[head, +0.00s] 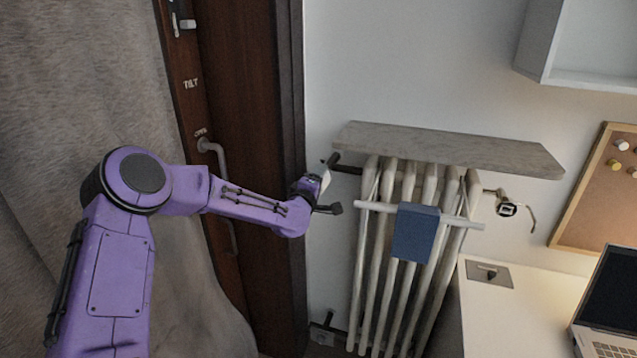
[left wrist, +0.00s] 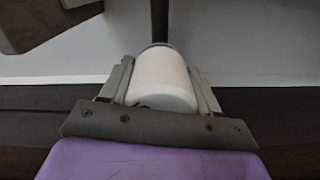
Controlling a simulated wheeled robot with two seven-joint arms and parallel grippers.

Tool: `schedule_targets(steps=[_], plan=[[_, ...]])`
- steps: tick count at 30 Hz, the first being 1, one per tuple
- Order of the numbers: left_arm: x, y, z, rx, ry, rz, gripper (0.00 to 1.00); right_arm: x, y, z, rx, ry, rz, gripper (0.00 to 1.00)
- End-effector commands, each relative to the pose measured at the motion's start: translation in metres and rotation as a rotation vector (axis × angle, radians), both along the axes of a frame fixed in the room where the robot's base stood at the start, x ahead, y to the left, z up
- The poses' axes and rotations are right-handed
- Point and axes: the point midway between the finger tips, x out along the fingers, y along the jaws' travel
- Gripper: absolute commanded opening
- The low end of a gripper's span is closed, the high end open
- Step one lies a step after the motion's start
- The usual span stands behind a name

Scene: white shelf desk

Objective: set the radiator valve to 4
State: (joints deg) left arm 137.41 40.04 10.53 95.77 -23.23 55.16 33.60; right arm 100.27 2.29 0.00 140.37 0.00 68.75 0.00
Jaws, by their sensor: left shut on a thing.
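The radiator valve (left wrist: 162,78) is a white rounded knob, seen close up in the left wrist view, with a dark pipe behind it. My left gripper (left wrist: 161,85) has one finger on each side of the knob and is shut on it. In the head view my left gripper (head: 318,188) is at the left end of the radiator (head: 392,255), by the dark pipe, and mostly covers the valve (head: 326,180). No numbers or marks on the knob can be read. My right gripper is in neither view.
A stone shelf (head: 450,148) juts out above the radiator. A blue cloth (head: 415,233) hangs on a white rail in front of it. A dark wooden door (head: 245,130) is behind my left arm. A desk (head: 520,305) with a laptop (head: 610,300) stands at right.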

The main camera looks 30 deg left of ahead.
Motion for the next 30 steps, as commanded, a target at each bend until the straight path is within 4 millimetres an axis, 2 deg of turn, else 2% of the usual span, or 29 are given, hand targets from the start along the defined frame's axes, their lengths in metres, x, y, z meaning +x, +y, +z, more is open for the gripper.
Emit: schedule_targets(steps=[9, 10, 12, 20, 23, 26, 30], plan=[[0.0, 0.0, -0.001, -0.001, 0.002, -0.001, 0.31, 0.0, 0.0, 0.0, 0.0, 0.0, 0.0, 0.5], [0.0, 0.0, -0.001, -0.001, 0.002, -0.001, 0.68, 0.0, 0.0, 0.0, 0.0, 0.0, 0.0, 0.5], [0.0, 0.0, -0.001, 0.0, 0.001, -0.001, 0.86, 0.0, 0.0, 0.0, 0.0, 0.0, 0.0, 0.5], [0.0, 0.0, 0.0, 0.0, 0.001, -0.001, 0.86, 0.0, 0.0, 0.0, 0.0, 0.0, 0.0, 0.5], [-0.007, -0.002, -0.001, -0.001, 0.002, -0.001, 0.86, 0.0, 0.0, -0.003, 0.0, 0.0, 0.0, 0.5], [-0.024, -0.006, -0.002, -0.003, 0.001, -0.002, 0.86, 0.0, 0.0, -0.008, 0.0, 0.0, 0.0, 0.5], [-0.059, -0.015, -0.002, -0.003, 0.0, -0.002, 0.86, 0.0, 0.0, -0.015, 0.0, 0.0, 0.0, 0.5]])
